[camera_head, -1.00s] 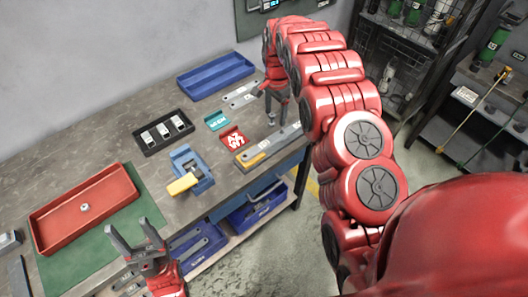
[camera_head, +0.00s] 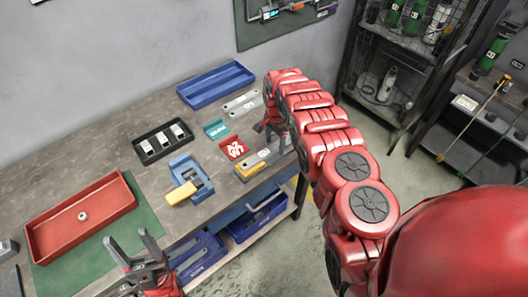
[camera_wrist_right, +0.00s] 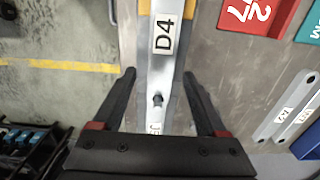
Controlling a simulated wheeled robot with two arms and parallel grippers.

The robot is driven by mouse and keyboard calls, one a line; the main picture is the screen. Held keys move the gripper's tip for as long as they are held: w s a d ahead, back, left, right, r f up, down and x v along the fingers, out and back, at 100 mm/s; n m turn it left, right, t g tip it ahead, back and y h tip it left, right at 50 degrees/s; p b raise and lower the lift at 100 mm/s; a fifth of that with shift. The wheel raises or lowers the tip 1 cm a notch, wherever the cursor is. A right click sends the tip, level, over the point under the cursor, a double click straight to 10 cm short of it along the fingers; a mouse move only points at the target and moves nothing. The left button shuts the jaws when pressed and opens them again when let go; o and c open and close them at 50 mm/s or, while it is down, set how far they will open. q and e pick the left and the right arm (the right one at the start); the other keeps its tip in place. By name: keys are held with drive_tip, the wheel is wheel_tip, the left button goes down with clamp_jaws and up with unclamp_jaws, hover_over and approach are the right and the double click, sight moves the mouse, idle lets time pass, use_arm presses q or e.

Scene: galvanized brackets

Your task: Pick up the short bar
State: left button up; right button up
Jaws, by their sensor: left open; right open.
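A grey metal bar marked D4 (camera_wrist_right: 166,70) lies along the front right edge of the workbench; it also shows in the head view (camera_head: 276,155). My right gripper (camera_wrist_right: 159,78) is open, with its fingers on either side of this bar in the wrist view. In the head view my right gripper (camera_head: 269,140) is just above the bar, and I cannot tell whether it touches. Two more pale bars lie farther back, seen in the wrist view (camera_wrist_right: 287,107) and the head view (camera_head: 243,103). My left gripper (camera_head: 130,250) is open and empty near the front edge.
A red sign-like tray (camera_head: 233,148) and a teal one (camera_head: 216,128) lie beside the bar. A blue fixture (camera_head: 190,172), black tray (camera_head: 163,142), blue tray (camera_head: 216,84) and red tray (camera_head: 80,215) stand on the bench. Blue bins (camera_head: 258,218) sit below.

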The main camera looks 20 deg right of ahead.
drive_tip(key=shift+f, duration=0.15)
clamp_jaws()
idle(0.4)
